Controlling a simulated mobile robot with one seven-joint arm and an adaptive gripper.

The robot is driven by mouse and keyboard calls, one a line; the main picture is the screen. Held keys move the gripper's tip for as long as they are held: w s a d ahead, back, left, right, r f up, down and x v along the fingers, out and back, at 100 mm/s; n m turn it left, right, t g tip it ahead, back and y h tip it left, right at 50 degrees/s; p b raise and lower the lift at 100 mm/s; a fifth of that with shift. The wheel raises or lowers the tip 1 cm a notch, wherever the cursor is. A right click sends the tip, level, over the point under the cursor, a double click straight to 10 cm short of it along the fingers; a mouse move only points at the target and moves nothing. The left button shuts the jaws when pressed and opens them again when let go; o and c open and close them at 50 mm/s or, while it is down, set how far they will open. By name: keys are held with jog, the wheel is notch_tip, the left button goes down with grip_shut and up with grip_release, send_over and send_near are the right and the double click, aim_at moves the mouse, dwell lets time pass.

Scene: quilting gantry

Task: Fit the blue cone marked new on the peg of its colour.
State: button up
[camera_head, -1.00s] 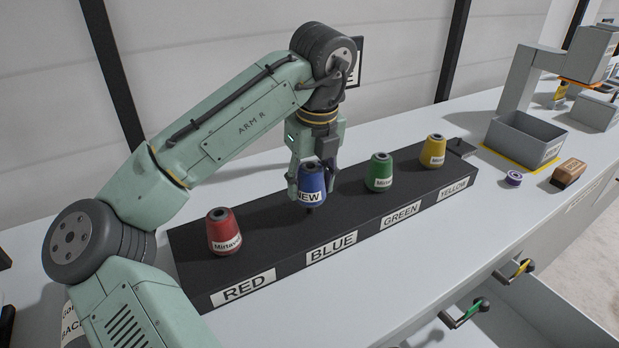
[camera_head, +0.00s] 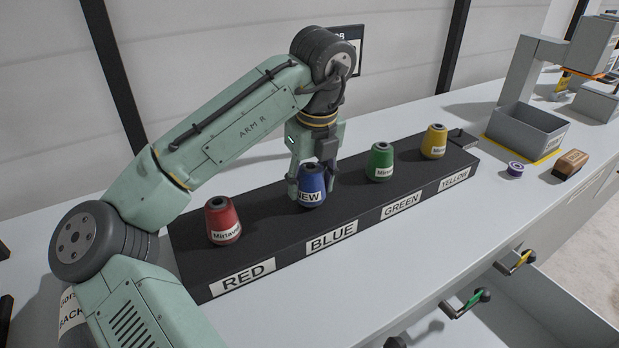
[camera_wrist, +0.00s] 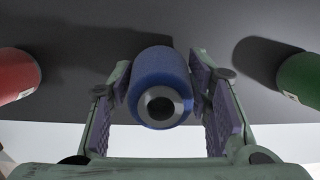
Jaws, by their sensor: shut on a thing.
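The blue cone (camera_head: 312,187), with a "NEW" label, stands upright over the BLUE place of the black rack (camera_head: 262,248). Its base appears down at the rack top, and the blue peg is hidden. My gripper (camera_head: 313,178) is shut on the cone, with one finger on each side. In the wrist view, the blue cone (camera_wrist: 160,85) shows its grey top ring and dark hole between the purple pads of my gripper (camera_wrist: 163,95).
A red cone (camera_head: 223,221) stands left on the rack, a green cone (camera_head: 380,162) and a yellow cone (camera_head: 434,142) right. A grey bin (camera_head: 527,133), a purple-and-white roll (camera_head: 515,169) and a brown-topped block (camera_head: 570,164) are further right. An open drawer (camera_head: 520,300) is in front.

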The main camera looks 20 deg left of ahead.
jog(key=shift+f, duration=0.4)
jog(key=o, duration=1.3)
jog(key=r, duration=0.4)
jog(key=s+d+r, duration=0.1)
jog(key=r, duration=0.7)
jog(key=shift+s+d, duration=0.15)
jog(key=shift+s, duration=0.05)
